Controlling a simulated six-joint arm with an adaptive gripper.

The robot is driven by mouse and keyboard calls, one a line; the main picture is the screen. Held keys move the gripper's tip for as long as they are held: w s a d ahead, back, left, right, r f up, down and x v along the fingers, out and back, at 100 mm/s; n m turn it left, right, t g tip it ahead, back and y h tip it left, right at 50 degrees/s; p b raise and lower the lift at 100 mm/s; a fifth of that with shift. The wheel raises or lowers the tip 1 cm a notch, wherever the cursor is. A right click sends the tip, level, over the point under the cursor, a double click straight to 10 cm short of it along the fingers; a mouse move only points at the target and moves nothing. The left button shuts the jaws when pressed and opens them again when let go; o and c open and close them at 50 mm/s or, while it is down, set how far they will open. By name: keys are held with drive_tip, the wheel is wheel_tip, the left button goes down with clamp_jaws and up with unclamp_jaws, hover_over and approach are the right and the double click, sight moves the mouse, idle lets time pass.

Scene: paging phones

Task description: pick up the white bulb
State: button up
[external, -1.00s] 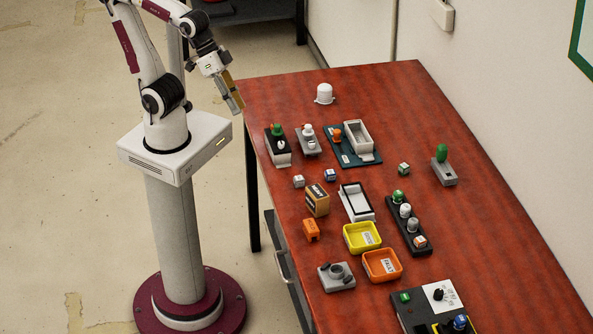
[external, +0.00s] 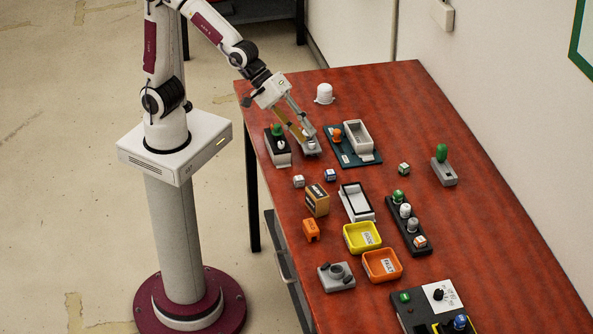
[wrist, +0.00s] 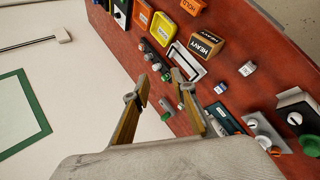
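In the external view this grey base (external: 311,150) is mostly hidden by my gripper. Another white bulb (external: 405,210) stands in the black strip holder (external: 421,240), further along the table. I cannot tell for certain which one is the white bulb. My gripper (external: 307,134) is over the grey base, its two fingers apart; in the wrist view my gripper (wrist: 163,78) is open with nothing held.
A black-topped box with a green knob (external: 277,130) is close left of my gripper. A teal board with a grey tray (external: 358,137) is close right. A white dome (external: 324,94) stands behind. Yellow (external: 350,245) and orange bins (external: 392,276) sit nearer the front.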

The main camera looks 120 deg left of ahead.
drive_tip(key=w+a+f+n+t+y, duration=0.1)
drive_tip(key=w+f+n, duration=0.35)
drive_tip(key=w, duration=0.25)
drive_tip(key=w+a+f+n+t, duration=0.1)
drive_tip(key=w+a+f+n, duration=0.15)
drive_tip(key=w+n, duration=0.4)
drive_tip(key=n+t+y, duration=0.2)
drive_tip(key=n+y, duration=0.1)
drive_tip(key=n, duration=0.7)
approach(405, 212)
drive_tip(key=shift+a+r, duration=0.1)
drive_tip(key=shift+a, duration=0.75)
drive_tip(key=shift+w, duration=0.1)
drive_tip(key=shift+x, duration=1.2)
drive_tip(key=shift+w, duration=0.1)
drive_tip(key=shift+f+x, duration=0.2)
drive_tip(key=shift+x, duration=1.05)
drive_tip(key=shift+f+x, duration=0.2)
drive_tip(key=shift+x, duration=1.05)
drive_tip(key=c, duration=0.6)
